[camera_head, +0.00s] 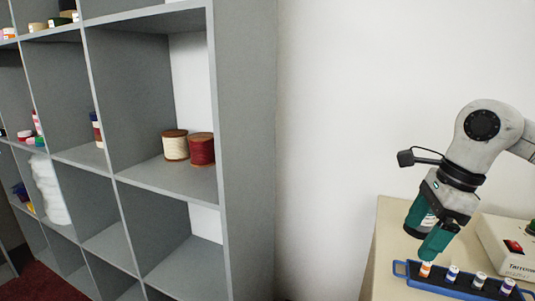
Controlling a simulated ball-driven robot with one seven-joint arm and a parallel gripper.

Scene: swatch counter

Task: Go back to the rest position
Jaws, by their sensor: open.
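My gripper (429,235) is at the right of the view, with teal fingers pointing down. It is open, above the left end of a dark tray with a blue rim (401,268). An orange-and-white spool (425,270) stands in the tray just below one fingertip. I cannot tell whether the finger touches it. More small spools, blue-and-white (452,273) and others, stand in a row to its right.
A beige counter (388,232) carries the tray and a white device with a red switch (512,245). A grey cubby shelf (247,150) fills the left, holding a cream spool (175,145) and a red spool (201,149). White wall lies between.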

